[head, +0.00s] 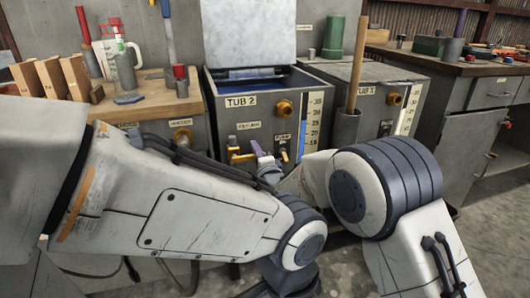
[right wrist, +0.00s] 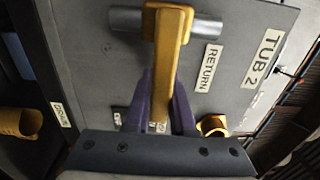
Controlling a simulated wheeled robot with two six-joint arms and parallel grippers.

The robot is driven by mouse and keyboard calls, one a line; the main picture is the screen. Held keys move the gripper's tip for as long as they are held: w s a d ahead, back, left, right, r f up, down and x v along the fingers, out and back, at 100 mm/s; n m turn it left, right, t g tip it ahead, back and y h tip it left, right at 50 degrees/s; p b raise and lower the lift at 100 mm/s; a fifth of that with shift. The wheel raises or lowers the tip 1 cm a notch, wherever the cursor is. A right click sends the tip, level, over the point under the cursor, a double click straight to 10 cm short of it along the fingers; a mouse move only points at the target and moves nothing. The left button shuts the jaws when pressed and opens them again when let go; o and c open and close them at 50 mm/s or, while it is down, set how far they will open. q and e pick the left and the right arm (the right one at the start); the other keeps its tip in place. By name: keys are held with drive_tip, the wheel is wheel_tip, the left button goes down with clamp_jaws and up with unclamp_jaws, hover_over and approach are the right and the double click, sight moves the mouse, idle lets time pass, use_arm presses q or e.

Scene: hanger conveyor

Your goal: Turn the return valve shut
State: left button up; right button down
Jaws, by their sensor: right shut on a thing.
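The return valve has a yellow lever (right wrist: 168,42) on a short silver pipe (right wrist: 128,19) at the front of Tub 2, next to the RETURN label (right wrist: 207,68). In the right wrist view the lever lies crosswise to the pipe. My right gripper (right wrist: 160,100) has purple fingers shut on this lever. In the head view the right gripper (head: 258,150) is at the tub front below the RETURN label; the valve (head: 236,153) shows just left of it, partly covered. My left arm crosses the foreground, and I cannot see its gripper.
Tub 2 (head: 222,115) has an open lid and dark blue liquid. A brass outlet (head: 285,108) and a level scale are on its front. Workbenches flank the tubs.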

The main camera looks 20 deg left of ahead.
idle(0.4)
drive_tip(key=c, duration=0.8)
unclamp_jaws()
drive_tip(key=shift+f, duration=0.1)
drive_tip(key=shift+o, duration=0.2)
drive_tip(key=p+v, duration=0.2)
drive_tip(key=v, duration=0.8)
drive_tip(key=shift+s+d, duration=0.15)
drive_tip(key=shift+s, duration=0.05)
